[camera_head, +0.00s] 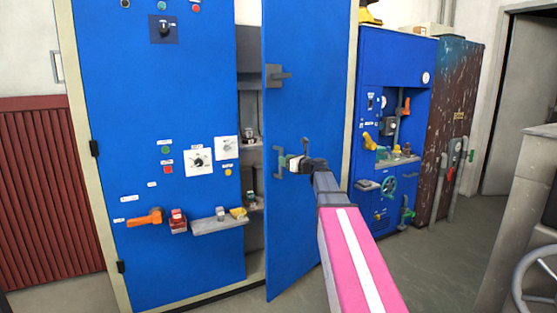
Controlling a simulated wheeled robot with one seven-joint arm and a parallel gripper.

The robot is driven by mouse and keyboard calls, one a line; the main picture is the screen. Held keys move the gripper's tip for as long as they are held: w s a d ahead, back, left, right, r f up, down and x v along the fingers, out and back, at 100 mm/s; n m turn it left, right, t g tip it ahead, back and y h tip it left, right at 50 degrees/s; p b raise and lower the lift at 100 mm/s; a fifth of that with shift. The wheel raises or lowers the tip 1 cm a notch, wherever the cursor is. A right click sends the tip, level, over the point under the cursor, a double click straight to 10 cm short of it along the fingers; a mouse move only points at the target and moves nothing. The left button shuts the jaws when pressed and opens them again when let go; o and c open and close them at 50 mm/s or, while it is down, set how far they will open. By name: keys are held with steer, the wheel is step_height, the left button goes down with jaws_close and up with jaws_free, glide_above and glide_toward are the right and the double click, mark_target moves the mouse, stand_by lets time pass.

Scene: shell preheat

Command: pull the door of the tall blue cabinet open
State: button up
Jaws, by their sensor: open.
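The tall blue cabinet (162,95) stands in front of me, with knobs, buttons and a small shelf on its left front panel. Its door (305,190) stands ajar, swung outward, and a dark gap with inner shelves shows between the panel and the door. My pink and white arm hides the door's lower right part.
A second blue cabinet (370,70) and a rusty brown cabinet (455,110) stand behind to the right. A handwheel (535,275) is at the right edge.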

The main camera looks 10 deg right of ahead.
steer(key=shift+x, duration=2.55)
jaws_close()
